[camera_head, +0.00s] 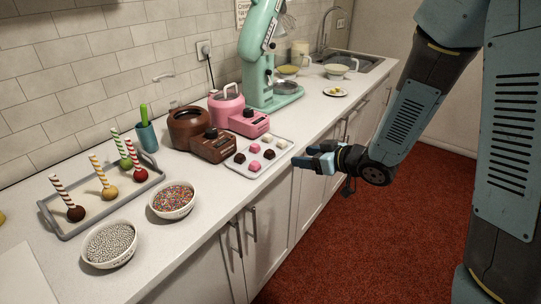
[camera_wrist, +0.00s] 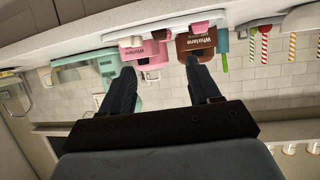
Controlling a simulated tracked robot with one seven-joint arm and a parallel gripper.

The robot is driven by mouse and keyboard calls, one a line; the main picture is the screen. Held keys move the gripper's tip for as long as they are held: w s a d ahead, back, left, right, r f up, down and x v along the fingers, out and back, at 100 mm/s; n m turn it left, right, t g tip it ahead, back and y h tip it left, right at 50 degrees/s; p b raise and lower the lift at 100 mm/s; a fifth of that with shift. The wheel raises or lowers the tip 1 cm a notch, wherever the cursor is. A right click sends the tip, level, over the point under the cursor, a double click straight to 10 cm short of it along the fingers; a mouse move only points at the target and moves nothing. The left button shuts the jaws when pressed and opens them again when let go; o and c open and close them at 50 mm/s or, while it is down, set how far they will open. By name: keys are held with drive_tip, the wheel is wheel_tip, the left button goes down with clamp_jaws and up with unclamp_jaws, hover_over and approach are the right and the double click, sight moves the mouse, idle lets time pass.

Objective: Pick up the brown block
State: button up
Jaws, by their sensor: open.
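A light tray (camera_head: 284,153) on the counter holds several small sweets. Two of them are dark brown blocks, one at the tray's left (camera_head: 240,158) and one near its middle (camera_head: 269,154); I cannot tell which one the task means. Pink and whitish pieces lie among them. My gripper (camera_head: 304,154) is open and empty, to the right of the tray near the counter's front edge, apart from the sweets. In the wrist view, which looks upside down, my gripper's two fingers (camera_wrist: 159,66) are spread wide. The tray's edge (camera_wrist: 112,36) shows beyond them.
A brown melting pot (camera_head: 188,128) and a pink one (camera_head: 226,105) stand behind the tray. A green mixer (camera_head: 256,60) is further back. Sprinkle bowls (camera_head: 173,201) (camera_head: 109,245) and a grey tray of cake pops (camera_head: 70,233) are at left. The counter's front strip is clear.

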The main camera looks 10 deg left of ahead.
sight(273, 159)
drive_tip(key=shift+r+x, duration=0.2)
drive_tip(key=shift+x, duration=6.75)
drive_tip(key=shift+w, duration=0.1)
drive_tip(key=shift+c, duration=0.2)
drive_tip(key=c, duration=1.1)
